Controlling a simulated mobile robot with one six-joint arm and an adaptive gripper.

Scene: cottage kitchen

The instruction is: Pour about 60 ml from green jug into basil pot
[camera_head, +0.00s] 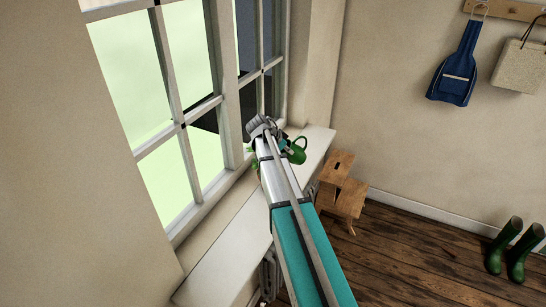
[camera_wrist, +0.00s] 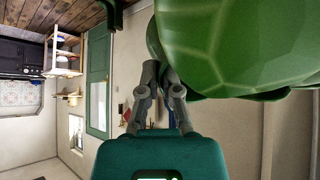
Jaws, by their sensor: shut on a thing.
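In the wrist view, a large veined green leaf (camera_wrist: 240,45) fills the upper right, close to the camera, beside my gripper (camera_wrist: 160,72). No liquid is visible.
The white window sill (camera_head: 222,262) runs beneath my arm, beside the paned window (camera_head: 190,115). A wooden step stool (camera_head: 342,190) stands right of the sill. Green boots (camera_head: 515,250) stand on the floor at far right. The wooden floor between is clear.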

